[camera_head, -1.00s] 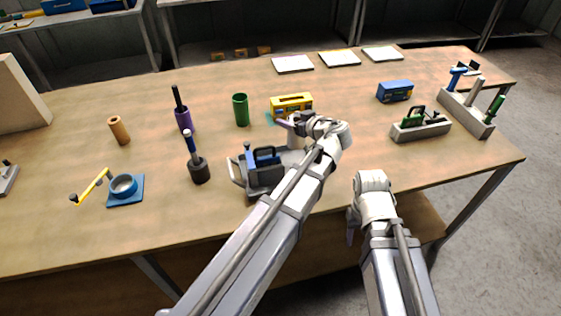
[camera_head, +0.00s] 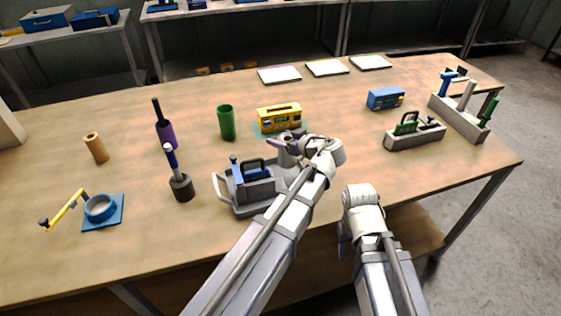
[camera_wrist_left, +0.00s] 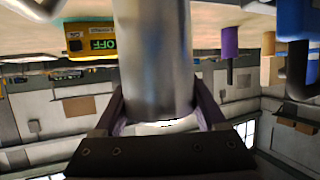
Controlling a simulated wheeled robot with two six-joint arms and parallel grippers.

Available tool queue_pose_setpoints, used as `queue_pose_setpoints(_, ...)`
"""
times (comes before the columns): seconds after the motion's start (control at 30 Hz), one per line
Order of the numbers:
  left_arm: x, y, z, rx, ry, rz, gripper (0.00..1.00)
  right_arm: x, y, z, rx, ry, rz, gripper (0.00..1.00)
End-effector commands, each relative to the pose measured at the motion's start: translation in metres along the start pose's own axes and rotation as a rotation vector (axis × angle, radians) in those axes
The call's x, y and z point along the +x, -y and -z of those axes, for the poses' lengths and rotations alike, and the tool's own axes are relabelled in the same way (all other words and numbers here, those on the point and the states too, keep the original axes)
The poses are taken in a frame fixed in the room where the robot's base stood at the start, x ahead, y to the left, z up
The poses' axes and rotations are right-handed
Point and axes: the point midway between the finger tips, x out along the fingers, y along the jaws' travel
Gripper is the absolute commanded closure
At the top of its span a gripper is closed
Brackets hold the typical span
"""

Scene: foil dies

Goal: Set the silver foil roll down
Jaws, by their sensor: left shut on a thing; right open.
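The silver foil roll (camera_wrist_left: 152,60) is a shiny upright cylinder in the left wrist view, which looks upside down. My left gripper (camera_wrist_left: 156,112) is shut around it. The roll's lower end runs out of that view, so I cannot tell whether it touches the table. My right gripper (camera_head: 342,232) is open and empty by the table's front edge.
The yellow box, also in the left wrist view (camera_wrist_left: 90,40), shows "OFF". A green cup (camera_head: 227,123), a purple holder (camera_head: 167,138) and a dark stand (camera_head: 182,188) stand left. A blue box (camera_head: 386,98) and grey racks (camera_head: 415,138) stand right, with bare table between.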

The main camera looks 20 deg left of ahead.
Motion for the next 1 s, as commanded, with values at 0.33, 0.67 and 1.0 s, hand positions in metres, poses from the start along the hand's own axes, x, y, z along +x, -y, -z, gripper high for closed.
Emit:
queue_pose_setpoints(0.33, 0.008, 0.0, -0.018, 0.0, -0.001, 0.0, 0.97, 0.02, 0.002, 0.001, 0.0, 0.0, 0.0, 0.5)
queue_pose_setpoints(0.67, 0.021, 0.0, -0.051, 0.0, -0.001, 0.0, 0.97, 0.055, 0.005, 0.003, 0.0, 0.0, 0.0, 0.5)
queue_pose_setpoints(1.0, 0.021, 0.0, -0.051, 0.0, -0.001, 0.0, 0.97, 0.055, 0.005, 0.003, 0.0, 0.0, 0.0, 0.5)
